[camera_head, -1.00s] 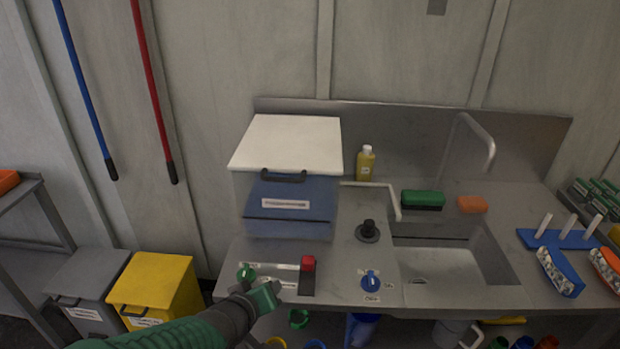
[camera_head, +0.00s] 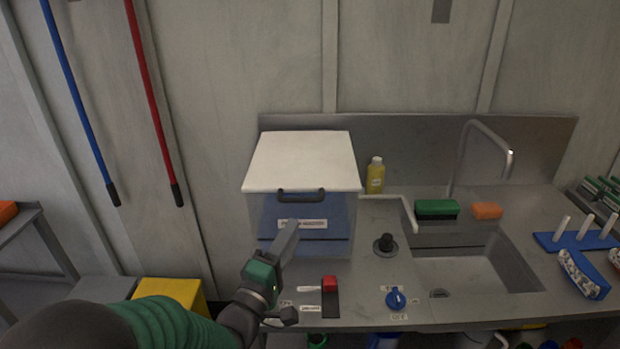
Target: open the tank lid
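The tank (camera_head: 338,232) is a clear box with blue contents and a label, standing on the left of the steel counter. Its white lid (camera_head: 303,160) lies flat on top, closed. A dark handle (camera_head: 301,193) is on the lid's front edge. My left gripper (camera_head: 293,232) is in front of the tank, below the handle and apart from it in the picture. It is seen nearly edge-on, so its finger opening does not show. It covers part of the label. My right gripper is not in view.
A tap pipe (camera_head: 408,212) and a yellow bottle (camera_head: 375,175) stand right of the tank. A red switch (camera_head: 329,284) and a blue knob (camera_head: 396,299) sit at the counter's front. The sink (camera_head: 470,272) is farther right. A yellow bin (camera_head: 172,292) stands at lower left.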

